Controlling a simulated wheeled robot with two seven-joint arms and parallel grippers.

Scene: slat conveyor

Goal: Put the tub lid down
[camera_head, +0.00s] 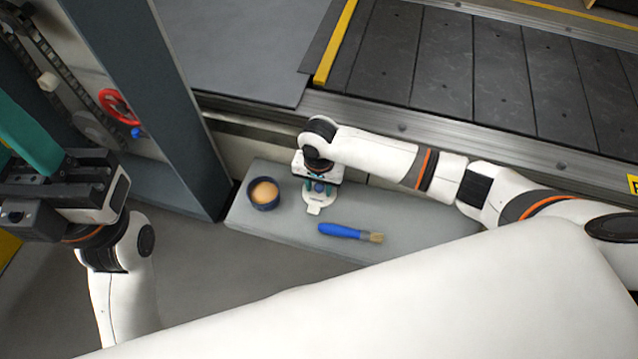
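The tub lid (314,208) is a small white disc with a tab at its front and a blue knob on top. It is at the middle of the grey bench, on it or just above it; I cannot tell which. My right gripper (320,188) points down over the lid, its teal fingers on either side of the knob. Whether they press on it is not clear. A dark blue tub (251,201) with orange-tan contents stands uncovered to the left of the lid. My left gripper (24,135) is at the left edge, partly cut off, away from the bench.
A blue-handled brush (340,231) lies on the grey bench (401,229), right of and in front of the lid. The slat conveyor (440,62) runs behind. A grey post (150,100) rises left of the bench. A red handwheel (118,105) is further left.

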